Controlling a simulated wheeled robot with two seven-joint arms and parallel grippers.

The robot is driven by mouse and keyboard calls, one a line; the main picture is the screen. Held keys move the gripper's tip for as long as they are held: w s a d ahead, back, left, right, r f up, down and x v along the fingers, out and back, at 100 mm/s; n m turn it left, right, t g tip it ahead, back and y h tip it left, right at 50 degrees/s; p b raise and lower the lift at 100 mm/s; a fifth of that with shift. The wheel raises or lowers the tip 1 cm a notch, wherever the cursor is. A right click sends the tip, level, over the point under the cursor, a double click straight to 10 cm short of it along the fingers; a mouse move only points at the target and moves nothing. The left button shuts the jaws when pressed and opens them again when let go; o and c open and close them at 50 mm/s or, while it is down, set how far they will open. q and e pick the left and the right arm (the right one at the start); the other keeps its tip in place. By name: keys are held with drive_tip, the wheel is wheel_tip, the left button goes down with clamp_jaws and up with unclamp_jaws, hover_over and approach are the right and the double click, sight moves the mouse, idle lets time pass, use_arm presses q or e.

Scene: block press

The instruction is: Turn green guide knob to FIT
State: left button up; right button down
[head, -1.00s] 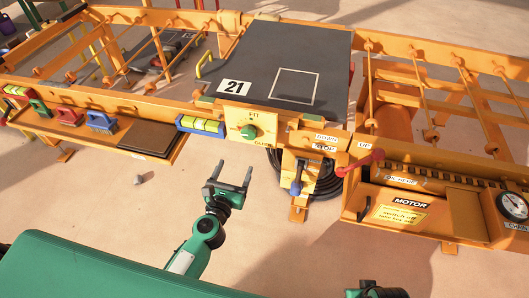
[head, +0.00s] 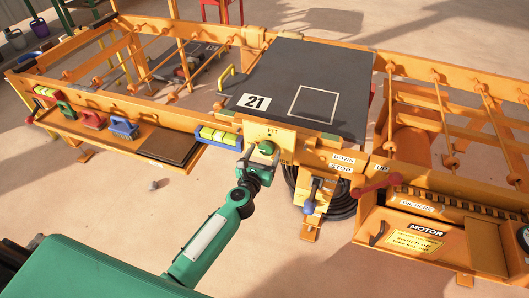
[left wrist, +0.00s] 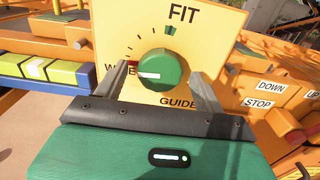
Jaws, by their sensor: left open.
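The green guide knob (left wrist: 162,75) sits on a yellow dial plate (left wrist: 205,22) in the left wrist view. Its white pointer mark points left, toward a red mark beside a partly hidden word. FIT and a green mark are at the top of the dial, GUIDE at the bottom. The knob also shows in the head view (head: 266,148). My left gripper (left wrist: 162,84) is open, one finger on each side of the knob. I cannot tell whether the fingers touch it. In the head view my left gripper (head: 258,166) is at the plate and partly covers it.
A blue and yellow level (head: 218,137) lies left of the plate. To the right are a blue-handled lever (head: 313,184) by the DOWN and STOP labels and a red lever (head: 376,186). The orange motor box (head: 440,232) stands at the lower right.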

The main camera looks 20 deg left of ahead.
use_arm(q)
drive_tip(key=shift+w, duration=0.45)
use_arm(e)
drive_tip(key=shift+r, duration=0.3)
use_arm(q)
drive_tip(key=c, duration=1)
use_arm(e)
drive_tip(key=shift+s+f, duration=0.15)
drive_tip(key=shift+f, duration=0.05)
